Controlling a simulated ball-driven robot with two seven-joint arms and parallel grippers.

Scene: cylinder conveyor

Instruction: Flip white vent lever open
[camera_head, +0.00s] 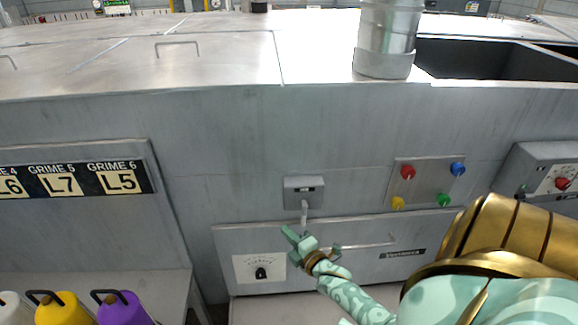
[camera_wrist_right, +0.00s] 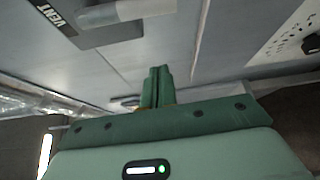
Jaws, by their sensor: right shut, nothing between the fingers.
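The white vent lever (camera_head: 304,215) hangs down from a small grey box (camera_head: 303,190) on the front of the machine. In the right wrist view the lever (camera_wrist_right: 128,11) is a pale bar at the top, beside a dark label reading VENT (camera_wrist_right: 57,15). My right gripper (camera_head: 291,236) is just below and slightly left of the lever in the head view. Its green fingers (camera_wrist_right: 156,84) are shut together with nothing between them. The lever is outside the fingers; I cannot tell whether they touch it. My left gripper is not in view.
A drawer-like panel with a long handle (camera_head: 362,246) and a dial (camera_head: 260,268) lies close to my right gripper. A metal cylinder (camera_head: 386,40) stands on top beside a dark opening (camera_head: 490,60). Coloured containers (camera_head: 62,308) sit lower left.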

